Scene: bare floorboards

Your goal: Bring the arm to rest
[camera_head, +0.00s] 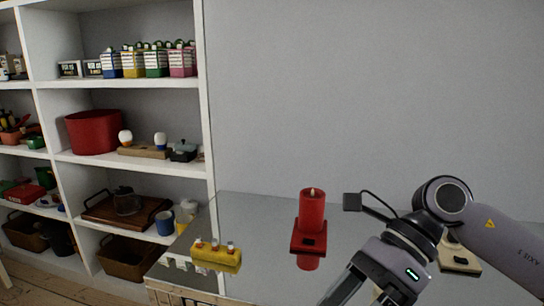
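My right arm reaches in from the right side of the head view. My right gripper (362,293) points down and left at the bottom edge, over the front of the glossy grey table (262,215). Its two fingers stand apart with nothing seen between them. The fingertips are cut off by the frame. My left arm and gripper are not in view.
A red candle (312,212) stands on a red holder (309,240) left of my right gripper. A yellow block with several knobs (216,255) is at the table's left. A pale block (459,258) sits partly behind my arm. White shelves (209,120) stand left.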

